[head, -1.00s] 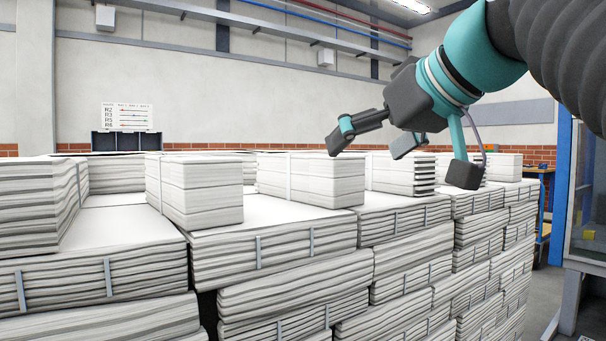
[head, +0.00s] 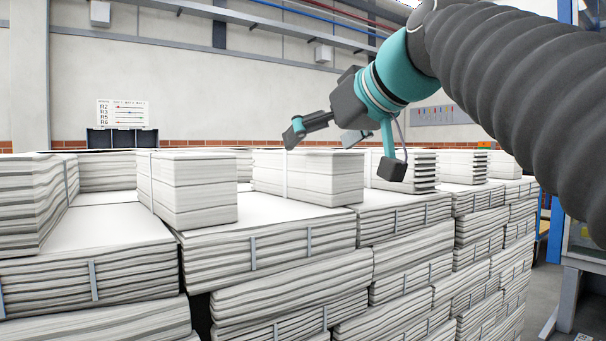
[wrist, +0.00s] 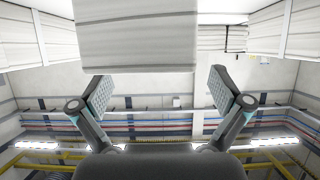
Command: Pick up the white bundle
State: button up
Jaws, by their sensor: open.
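Several white bundles stand on stacked paper in the head view. The white bundle closest to my gripper (head: 343,150) is a pale block with a thin strap (head: 315,178), at the middle of the stack top. Which bundle the task means is not certain. My gripper is open and empty above this bundle, its fingers spread over the bundle's right part. In the wrist view, a large white bundle (wrist: 137,37) fills the top centre, and my open gripper (wrist: 162,92) shows below it in the picture. No contact with the bundle is visible.
Another white bundle (head: 190,190) stands to the left, and a striped-sided bundle (head: 408,172) stands close on the right. Strapped paper stacks (head: 275,250) form the tall support below. A dark rack (head: 122,139) stands by the back wall. The air above the bundles is open.

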jog(key=x, duration=0.5)
jog(key=shift+w+d, duration=0.1)
jog(key=shift+c, duration=0.3)
jog(key=shift+r, duration=0.15)
jog(key=c, duration=1.8)
jog(key=shift+r, duration=0.1)
jog(key=shift+r+p, duration=0.55)
jog(key=shift+r, duration=4.3)
jog(key=shift+c, duration=0.2)
